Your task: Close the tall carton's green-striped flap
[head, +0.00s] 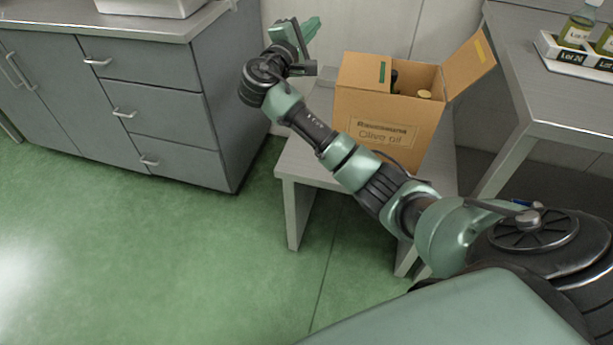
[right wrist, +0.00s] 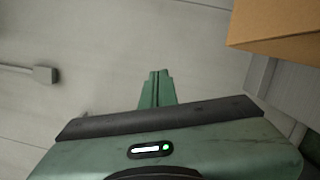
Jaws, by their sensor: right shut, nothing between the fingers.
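The tall carton (head: 372,155), brown cardboard labelled "Olive oil", stands on a low grey bench. Its green-striped flap (head: 360,70) lies folded inward over the left part of the top, roughly level. The yellow-striped flap (head: 468,70) stands open, slanting up and out on the right. My left gripper is not visible.
The low bench (head: 300,165) carries the carton. A grey drawer cabinet (head: 150,105) stands on the left. A grey table (head: 545,95) on the right holds a white rack (head: 565,62) with bottles. A wall is close behind. Green floor at front left is clear.

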